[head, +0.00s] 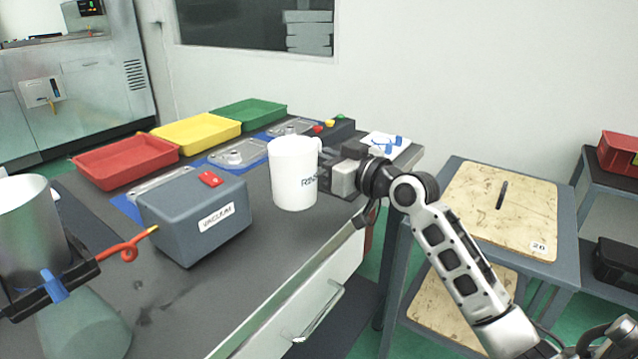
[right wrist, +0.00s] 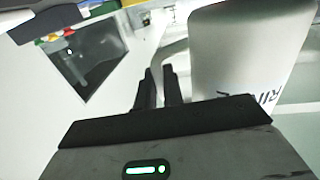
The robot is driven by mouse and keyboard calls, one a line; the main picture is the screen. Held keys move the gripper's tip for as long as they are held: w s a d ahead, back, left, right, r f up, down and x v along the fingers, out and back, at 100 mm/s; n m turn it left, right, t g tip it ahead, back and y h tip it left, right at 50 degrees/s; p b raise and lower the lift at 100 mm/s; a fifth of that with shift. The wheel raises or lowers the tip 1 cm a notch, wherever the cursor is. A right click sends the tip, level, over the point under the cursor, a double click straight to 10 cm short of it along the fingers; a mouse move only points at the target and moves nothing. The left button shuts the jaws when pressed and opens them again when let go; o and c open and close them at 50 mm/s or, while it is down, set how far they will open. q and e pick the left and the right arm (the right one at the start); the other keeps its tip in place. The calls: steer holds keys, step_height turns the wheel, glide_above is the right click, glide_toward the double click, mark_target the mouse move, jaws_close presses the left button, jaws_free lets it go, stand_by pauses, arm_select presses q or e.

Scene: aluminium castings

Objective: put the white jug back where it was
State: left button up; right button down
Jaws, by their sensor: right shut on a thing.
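The white jug (head: 293,175) is upright over the right part of the dark table top, with dark lettering on its side. I cannot tell whether its base touches the table. My right gripper (head: 327,172) is at the jug's right side, shut on its handle. In the right wrist view the two dark fingers (right wrist: 160,88) close around the pale handle, and the jug's body (right wrist: 245,45) fills the upper right. My left gripper is not in view.
A grey vacuum box (head: 195,222) stands left of the jug. Red (head: 125,160), yellow (head: 195,132) and green (head: 248,113) trays line the back. A metal cylinder (head: 30,225) and an orange hose (head: 125,248) are front left. A wooden-topped cart (head: 500,215) stands right.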

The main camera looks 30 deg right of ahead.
steer(key=shift+w+d+f, duration=0.25)
steer(key=shift+w+f, duration=0.2)
steer(key=shift+f, duration=0.15)
steer(key=shift+w+d+f, duration=0.25)
steer(key=shift+w+f, duration=0.15)
steer(key=shift+f, duration=0.2)
steer(key=shift+w+d+f+b, duration=0.2)
steer(key=shift+f+b, duration=0.1)
steer(key=shift+b, duration=0.1)
steer(key=shift+f, duration=1.5)
steer(key=shift+f+b, duration=0.1)
steer(key=shift+b, duration=0.2)
steer(key=c, duration=1.5)
jaws_free()
